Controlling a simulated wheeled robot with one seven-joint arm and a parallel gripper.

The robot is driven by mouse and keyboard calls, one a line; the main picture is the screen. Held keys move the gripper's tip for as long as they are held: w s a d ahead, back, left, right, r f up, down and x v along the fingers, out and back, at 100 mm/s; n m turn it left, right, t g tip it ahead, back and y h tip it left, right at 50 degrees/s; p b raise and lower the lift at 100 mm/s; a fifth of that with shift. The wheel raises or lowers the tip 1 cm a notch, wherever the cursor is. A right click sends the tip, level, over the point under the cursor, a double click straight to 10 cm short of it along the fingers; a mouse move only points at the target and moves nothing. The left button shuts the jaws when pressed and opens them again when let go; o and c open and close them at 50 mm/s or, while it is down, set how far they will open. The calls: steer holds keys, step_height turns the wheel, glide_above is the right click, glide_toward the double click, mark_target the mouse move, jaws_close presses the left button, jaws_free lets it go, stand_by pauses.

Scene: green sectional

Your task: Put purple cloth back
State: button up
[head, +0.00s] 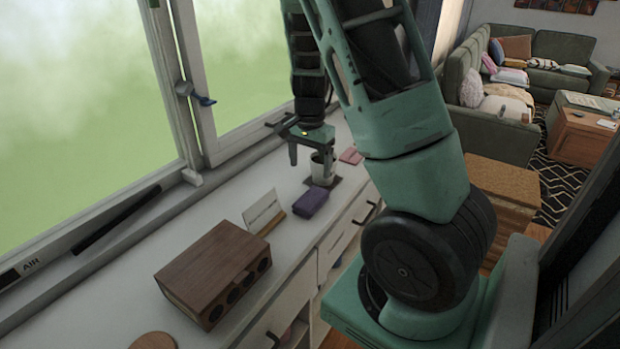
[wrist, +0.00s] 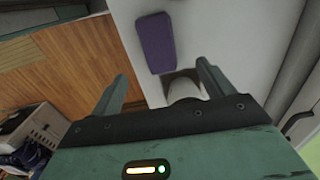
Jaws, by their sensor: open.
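The purple cloth (head: 310,203) lies as a folded block on the white counter (head: 262,292), near its front edge. It also shows in the wrist view (wrist: 156,42), just beyond the fingertips and left of the middle between them. My gripper (head: 308,160) is open and points down over the counter, farther along it than the cloth. A white mug (head: 321,168) stands on a dark mat at my gripper; it shows in part between the fingers in the wrist view (wrist: 184,90). I see nothing held between the fingers.
A wooden box with round openings (head: 215,272) and a white card on a stand (head: 264,212) are on the near counter. A pink cloth or pad (head: 351,156) lies beyond the mug. The window frame (head: 185,90) borders the counter's left; drawers are below its front.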

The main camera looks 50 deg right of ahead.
steer(key=a+r+n+y, duration=0.15)
steer(key=a+n, duration=0.25)
steer(key=a, duration=0.4)
steer(key=a+r+n, duration=0.2)
steer(key=a+n, duration=0.1)
steer(key=a, duration=0.6)
steer(key=a+r+n, duration=0.1)
steer(key=a+n, duration=0.3)
steer(key=a, duration=0.4)
steer(key=s+a+r+n, duration=0.1)
steer(key=s+a+n, duration=0.6)
steer(key=s, duration=0.1)
steer(key=s+a+r+n, duration=0.2)
steer(key=s+a+n, duration=0.4)
steer(key=s+a, duration=0.2)
steer(key=shift+s+a+r+n+h, duration=0.3)
steer(key=shift+s+n+h, duration=0.15)
steer(key=shift+s, duration=0.1)
